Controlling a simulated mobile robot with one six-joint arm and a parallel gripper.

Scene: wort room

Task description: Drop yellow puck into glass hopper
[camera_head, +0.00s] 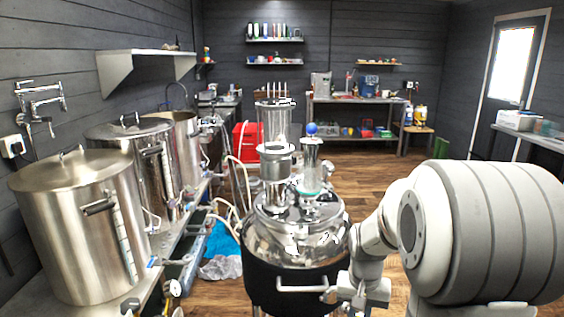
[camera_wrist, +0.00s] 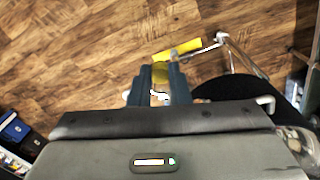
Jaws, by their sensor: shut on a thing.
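In the wrist view my gripper (camera_wrist: 160,80) is shut on a yellow piece (camera_wrist: 161,72), which I take to be the yellow puck; only part of it shows between the dark fingers. The wood floor lies below it. In the head view my arm reaches down beside the steel vessel (camera_head: 294,236), and the puck does not show there. Two clear upright cylinders stand on the vessel: a wider one (camera_head: 271,125) at the back left, and a slim one (camera_head: 311,165) with a blue ball on top. I cannot tell which is the glass hopper.
A yellow bar (camera_wrist: 178,50) shows just beyond my fingers; a metal rod (camera_wrist: 207,47) reaches toward it. A handle (camera_head: 302,288) juts from the vessel's front. Large steel kettles (camera_head: 78,225) stand at left. Open floor (camera_head: 390,180) lies behind my arm.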

